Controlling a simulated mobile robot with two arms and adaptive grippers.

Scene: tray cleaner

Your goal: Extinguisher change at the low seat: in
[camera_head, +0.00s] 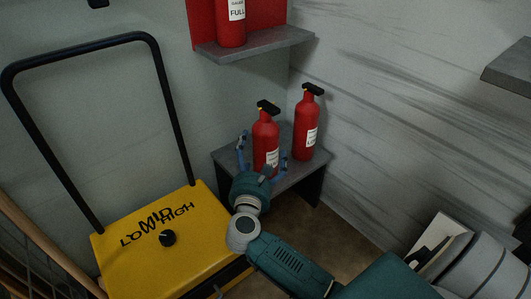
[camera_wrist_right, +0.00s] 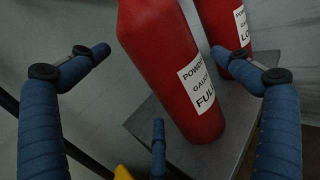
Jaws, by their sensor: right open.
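Two red fire extinguishers with black tops stand upright on a low grey seat (camera_head: 303,170) in the corner. The left extinguisher (camera_head: 264,133) has a label that reads FULL in the right wrist view (camera_wrist_right: 172,55). The right extinguisher (camera_head: 305,128) has a partly hidden label beginning LO in the wrist view (camera_wrist_right: 239,72). My right gripper (camera_head: 263,152) is open in front of the FULL extinguisher, with blue fingers spread to either side of it. I cannot tell whether the fingers touch it. My left gripper is out of view.
A third extinguisher (camera_head: 231,22), also labelled FULL, stands on a grey wall shelf (camera_head: 262,46) with a red backboard, above the seat. A yellow machine (camera_head: 185,240) with a dial and black handle stands left of my right arm. Another grey ledge (camera_head: 511,70) juts in at upper right.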

